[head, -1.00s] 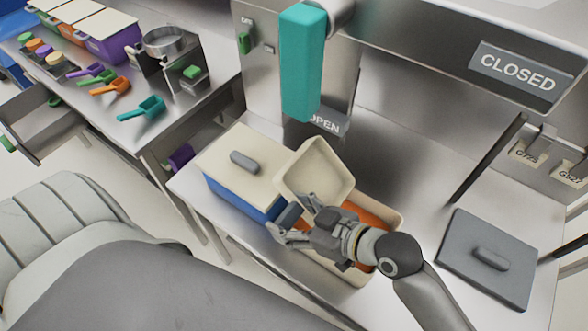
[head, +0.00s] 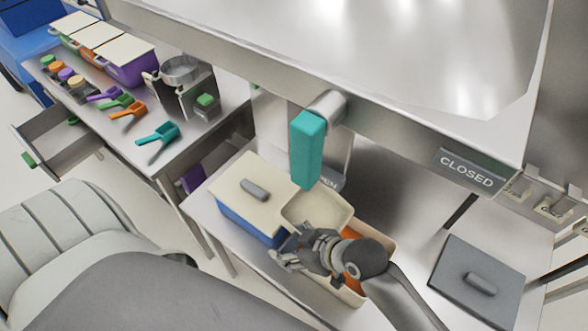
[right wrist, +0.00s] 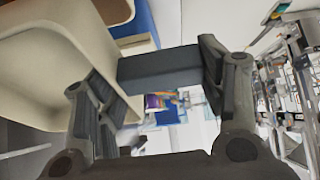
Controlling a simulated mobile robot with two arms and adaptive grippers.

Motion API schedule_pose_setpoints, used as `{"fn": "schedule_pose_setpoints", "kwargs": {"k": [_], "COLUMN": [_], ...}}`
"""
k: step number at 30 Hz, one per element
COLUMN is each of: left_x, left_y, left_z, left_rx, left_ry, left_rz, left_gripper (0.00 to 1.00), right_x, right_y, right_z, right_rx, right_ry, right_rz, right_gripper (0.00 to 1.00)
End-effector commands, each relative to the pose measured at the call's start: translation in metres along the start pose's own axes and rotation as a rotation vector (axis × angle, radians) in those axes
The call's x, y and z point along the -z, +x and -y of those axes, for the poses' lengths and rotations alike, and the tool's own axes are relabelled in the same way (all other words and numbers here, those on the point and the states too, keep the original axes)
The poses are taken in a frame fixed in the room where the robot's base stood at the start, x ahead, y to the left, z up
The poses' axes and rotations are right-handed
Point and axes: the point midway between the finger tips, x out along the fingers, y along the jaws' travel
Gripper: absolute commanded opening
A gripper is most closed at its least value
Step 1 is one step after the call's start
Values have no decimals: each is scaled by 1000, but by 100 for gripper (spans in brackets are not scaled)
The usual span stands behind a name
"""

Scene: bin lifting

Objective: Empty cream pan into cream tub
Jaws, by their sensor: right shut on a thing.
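The cream pan (head: 330,208) is over the far end of the cream tub (head: 338,291), its hollow side partly facing the head camera. No contents show in the visible part of the pan. The tub is open, with orange contents (head: 353,283) inside. My right gripper (head: 303,248) is shut on the pan's dark grey handle; the right wrist view shows the handle (right wrist: 160,70) between the fingers and the pan (right wrist: 50,70) at left. My gripper and wrist hide much of the tub. My left gripper is not in view.
A blue tub with a cream lid (head: 240,195) stands close left of the cream tub. A teal handle (head: 308,150) hangs above and behind the pan. A grey lid (head: 478,278) lies at right on the counter. A side table holds scoops (head: 158,135).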

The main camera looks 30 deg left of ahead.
Motion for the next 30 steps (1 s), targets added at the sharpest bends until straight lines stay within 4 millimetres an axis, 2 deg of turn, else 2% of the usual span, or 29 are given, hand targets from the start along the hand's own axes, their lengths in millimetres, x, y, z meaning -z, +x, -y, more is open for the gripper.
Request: {"fn": "schedule_pose_setpoints", "kwargs": {"k": [1,11,16,18,23,30], "left_x": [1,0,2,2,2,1], "left_y": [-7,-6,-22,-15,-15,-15], "left_z": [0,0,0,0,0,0], "left_rx": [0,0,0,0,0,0], "left_ry": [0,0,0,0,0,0], "left_rz": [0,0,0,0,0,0], "left_gripper": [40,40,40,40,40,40], "right_x": [3,0,1,-5,-12,-15], "right_y": [-2,2,5,13,19,20], "right_z": [0,0,0,0,0,0], "right_rx": [0,-1,-1,0,-1,-1], "right_ry": [-1,-1,-5,-5,-3,-1], "right_rz": [14,31,153,222,350,378], "right_gripper": [40,40,40,40,40,40]}}
